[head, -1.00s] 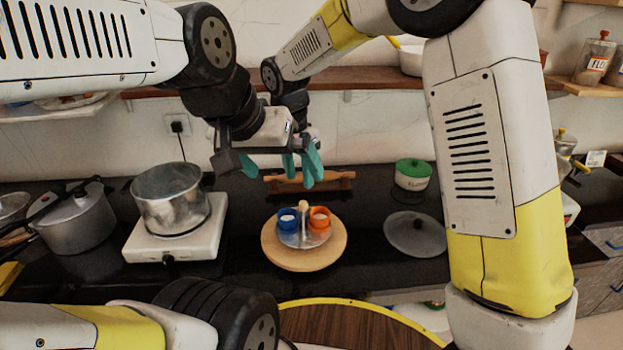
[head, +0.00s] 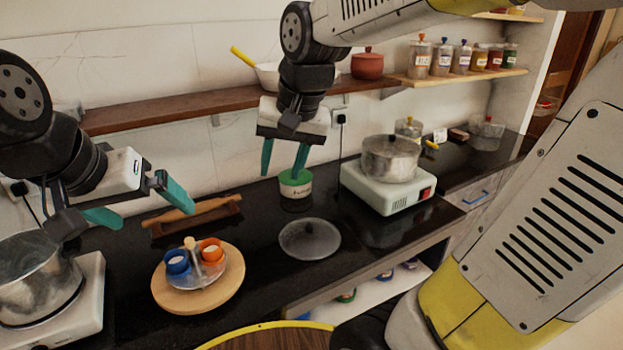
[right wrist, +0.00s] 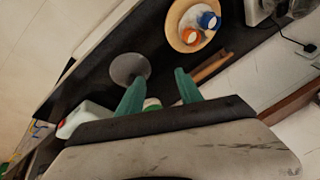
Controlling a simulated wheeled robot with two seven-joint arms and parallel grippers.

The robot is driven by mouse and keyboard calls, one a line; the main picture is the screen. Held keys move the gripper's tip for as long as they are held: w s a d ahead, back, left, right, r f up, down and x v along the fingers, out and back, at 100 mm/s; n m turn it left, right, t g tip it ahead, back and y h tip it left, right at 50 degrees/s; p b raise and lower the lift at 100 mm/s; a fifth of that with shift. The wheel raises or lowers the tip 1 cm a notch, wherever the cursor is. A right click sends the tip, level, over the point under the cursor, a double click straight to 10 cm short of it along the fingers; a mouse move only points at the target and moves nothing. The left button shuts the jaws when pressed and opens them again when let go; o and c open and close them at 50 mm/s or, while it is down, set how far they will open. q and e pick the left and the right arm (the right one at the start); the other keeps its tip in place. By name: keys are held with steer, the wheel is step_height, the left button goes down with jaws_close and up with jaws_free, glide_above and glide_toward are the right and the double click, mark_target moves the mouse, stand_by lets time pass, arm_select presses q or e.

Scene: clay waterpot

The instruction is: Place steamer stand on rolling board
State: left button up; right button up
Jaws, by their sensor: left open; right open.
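The metal steamer stand (head: 192,277) sits on the round wooden rolling board (head: 225,296), holding a blue cup (head: 177,262) and an orange cup (head: 210,250) around a short upright handle. In the right wrist view, the board (right wrist: 174,32) and cups show at the top. My left gripper (head: 142,207) is open and empty, up and left of the board, apart from it. My right gripper (head: 283,172) is open, with its fingers above a green-lidded container (head: 296,190); contact is unclear. In the right wrist view, that container lies between the open fingers (right wrist: 158,88).
A rolling pin on its holder (head: 195,215) lies behind the board. A loose metal lid (head: 309,240) lies right of it. A pot (head: 390,160) stands on the right stove (head: 375,192); another pot (head: 35,278) stands at left. A wall shelf (head: 180,108) runs behind.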

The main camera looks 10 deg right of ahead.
steer(key=s+d+n+t, duration=0.2)
steer(key=s+d, duration=0.4)
steer(key=s, duration=0.2)
steer(key=shift+d+f, duration=0.15)
steer(key=shift+f, duration=0.2)
